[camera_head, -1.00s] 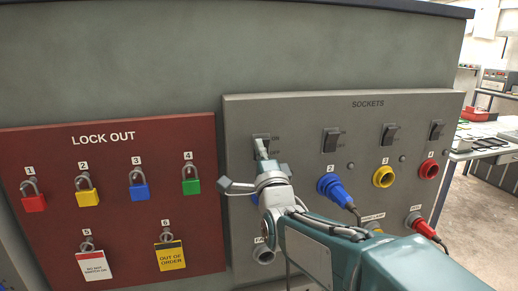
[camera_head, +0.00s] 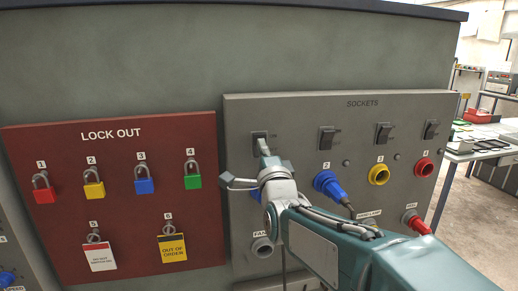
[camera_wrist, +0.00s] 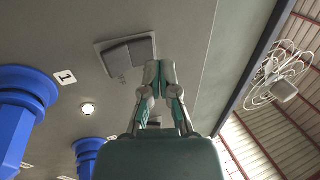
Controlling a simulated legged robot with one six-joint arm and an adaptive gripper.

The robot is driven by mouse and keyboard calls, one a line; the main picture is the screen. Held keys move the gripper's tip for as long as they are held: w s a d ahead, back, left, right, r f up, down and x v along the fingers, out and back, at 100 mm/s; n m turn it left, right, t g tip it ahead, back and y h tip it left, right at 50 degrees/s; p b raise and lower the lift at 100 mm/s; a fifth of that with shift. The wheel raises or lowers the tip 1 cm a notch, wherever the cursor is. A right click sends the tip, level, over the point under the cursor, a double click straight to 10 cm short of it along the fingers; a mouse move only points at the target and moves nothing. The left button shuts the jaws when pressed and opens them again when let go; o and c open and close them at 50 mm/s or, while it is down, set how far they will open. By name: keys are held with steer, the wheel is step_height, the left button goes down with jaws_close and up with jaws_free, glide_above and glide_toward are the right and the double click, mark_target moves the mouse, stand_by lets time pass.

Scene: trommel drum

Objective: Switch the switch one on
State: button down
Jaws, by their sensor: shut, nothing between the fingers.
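Switch one is the leftmost dark rocker switch (camera_head: 259,136) at the top left of the grey sockets panel (camera_head: 290,112). In the head view its lower part is hidden behind my gripper (camera_head: 263,148). The gripper is shut and empty, with its tips at or just in front of the switch's lower part; whether they touch, I cannot tell. In the wrist view the switch (camera_wrist: 128,54) is a grey rocker in a square frame, and the shut fingertips (camera_wrist: 159,68) are close by its right edge. A white label "1" (camera_wrist: 65,77) shows to the left.
Other switches (camera_head: 327,138) stand in a row to the right. Blue (camera_head: 327,184), yellow (camera_head: 378,174) and red (camera_head: 424,167) sockets or plugs stick out below them. The red lock-out board (camera_head: 120,240) with padlocks is on the left. A round indicator (camera_wrist: 88,108) shows in the wrist view.

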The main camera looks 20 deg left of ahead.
steer(key=shift+s+d, duration=2.15)
steer(key=shift+s, duration=2.35)
steer(key=s+d+f+n+g+h, duration=0.25)
steer(key=d+f+h, duration=0.2)
steer(key=d, duration=0.45)
steer(key=s+d+f+n+g+h, duration=0.1)
steer(key=d+f+n+g+h, duration=0.25)
steer(key=d+f, duration=0.4)
steer(key=s+d+f+n+g+h, duration=0.1)
steer(key=s+d+f+n+g, duration=0.2)
steer(key=s+d, duration=0.3)
steer(key=s+d+f+n+g+h, duration=0.2)
steer(key=s+d+f+g, duration=0.2)
steer(key=s+d, duration=0.3)
steer(key=s+f, duration=0.1)
steer(key=s, duration=0.1)
steer(key=shift+s+d+f+n, duration=0.15)
steer(key=shift+s+f+n, duration=0.2)
steer(key=shift+f+n, duration=0.05)
